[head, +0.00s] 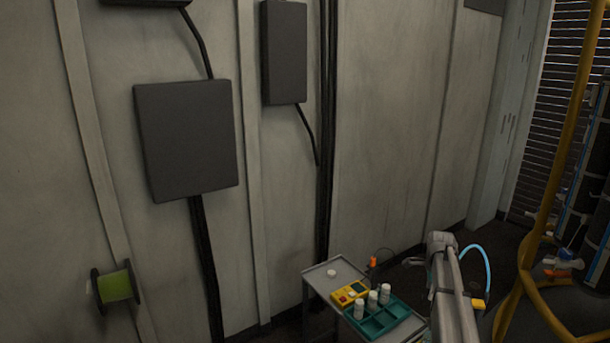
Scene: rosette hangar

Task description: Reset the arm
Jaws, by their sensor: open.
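My arm (455,290) rises from the bottom of the head view at the right of a small grey table. It bends at the top, and my gripper (408,262) shows small at its left side, beyond the table's right edge. The gripper looks empty and open, though its fingers are small and dark here. It is apart from the things on the table. A light blue hose (483,262) curves out on the right of the arm.
The grey table (316,277) bears a teal divided tray (398,308) with several white bottles (372,300), a yellow device (345,291) and a white round piece (331,273). A yellow tubular frame (548,215) stands right. A green spool (115,286) is at the left wall.

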